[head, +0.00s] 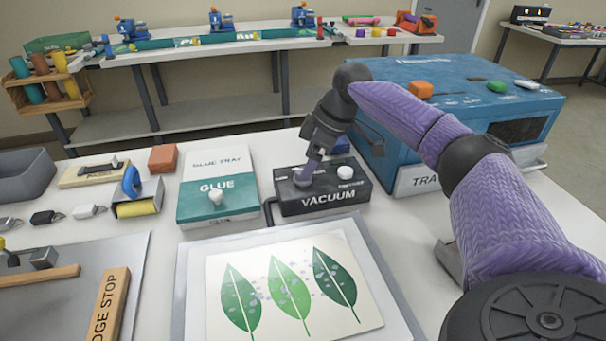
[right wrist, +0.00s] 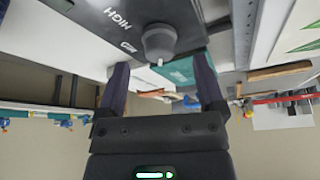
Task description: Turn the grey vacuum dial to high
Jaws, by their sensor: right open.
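The black vacuum box (head: 325,203) stands at the middle of the table, with VACUUM on its front. The grey dial (head: 301,180) sits on its top left, and a white knob sits on its top right. My right gripper (head: 312,172) comes down over the dial and partly hides it. In the right wrist view the grey dial (right wrist: 158,40) lies just beyond and between the open fingertips (right wrist: 160,64), with no clear contact. A small white pointer sticks out of the dial, toward my gripper. HIGH is printed beside it, upside down. My left gripper is not in view.
A teal and white glue tray (head: 216,185) with a white knob stands left of the vacuum box. A large blue machine (head: 455,85) stands close behind and right. A board with a leaf-printed sheet (head: 290,290) lies in front.

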